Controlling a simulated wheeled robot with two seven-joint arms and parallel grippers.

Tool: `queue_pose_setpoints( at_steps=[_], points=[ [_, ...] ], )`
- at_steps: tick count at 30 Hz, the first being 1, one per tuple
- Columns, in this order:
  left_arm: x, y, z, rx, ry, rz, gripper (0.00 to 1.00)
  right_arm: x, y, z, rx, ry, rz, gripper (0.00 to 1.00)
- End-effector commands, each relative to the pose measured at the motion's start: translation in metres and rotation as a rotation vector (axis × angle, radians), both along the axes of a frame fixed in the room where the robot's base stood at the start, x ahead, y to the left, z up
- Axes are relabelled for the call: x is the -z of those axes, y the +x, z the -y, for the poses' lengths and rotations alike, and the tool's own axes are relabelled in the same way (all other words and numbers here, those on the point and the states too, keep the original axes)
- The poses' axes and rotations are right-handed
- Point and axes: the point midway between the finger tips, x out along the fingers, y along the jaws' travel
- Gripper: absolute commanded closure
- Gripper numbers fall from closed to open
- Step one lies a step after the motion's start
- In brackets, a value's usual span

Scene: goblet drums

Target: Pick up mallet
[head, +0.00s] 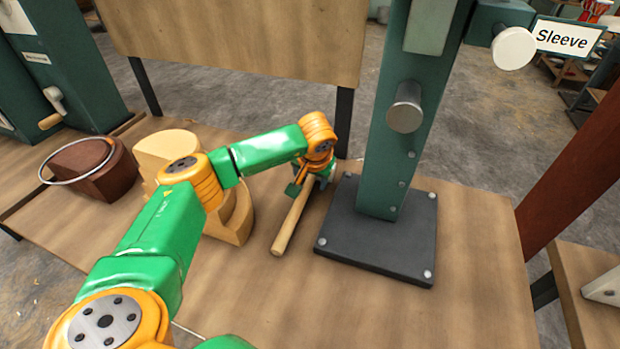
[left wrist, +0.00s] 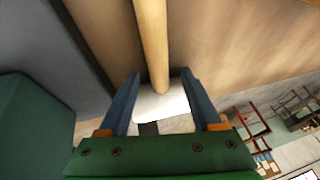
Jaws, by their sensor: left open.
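The mallet lies on the wooden workbench in the head view, its pale wooden handle (head: 292,217) pointing toward the viewer. Its far end is hidden by my left gripper (head: 314,182), which reaches down over it. In the left wrist view the handle (left wrist: 152,40) comes from the top and ends between the two blue fingers of my left gripper (left wrist: 160,74). The fingers are apart, one on each side, with gaps visible. A whitish patch lies beyond the handle's end; I cannot tell whether it is the mallet's head. My right gripper is not in view.
A green post on a dark bolted base plate (head: 380,245) stands just right of the mallet. Pale curved wooden blocks (head: 235,218) and a dark red-brown block (head: 95,170) with a metal ring (head: 45,168) are at left. The front right bench area is clear.

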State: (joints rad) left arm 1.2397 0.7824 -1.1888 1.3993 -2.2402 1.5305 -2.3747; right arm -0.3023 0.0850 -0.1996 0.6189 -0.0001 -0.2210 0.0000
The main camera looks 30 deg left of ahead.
Motion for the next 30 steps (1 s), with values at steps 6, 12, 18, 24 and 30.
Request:
queue_pose_setpoints(
  at_steps=[6,12,18,24,30],
  points=[
    [-0.0001,0.0000,0.0002,0.000,0.000,0.000,0.51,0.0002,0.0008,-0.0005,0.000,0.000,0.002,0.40],
    [-0.0002,0.0001,0.0002,0.000,0.000,0.000,1.00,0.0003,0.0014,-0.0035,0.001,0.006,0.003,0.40],
    [-0.0003,0.0000,0.0003,0.000,0.000,0.000,1.00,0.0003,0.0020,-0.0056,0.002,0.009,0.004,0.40],
    [-0.0003,0.0000,0.0002,0.000,0.000,0.000,1.00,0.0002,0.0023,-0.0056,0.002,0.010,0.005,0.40],
    [-0.0003,0.0000,0.0002,0.000,0.000,0.000,1.00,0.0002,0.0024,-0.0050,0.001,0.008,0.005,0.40]
  ],
)
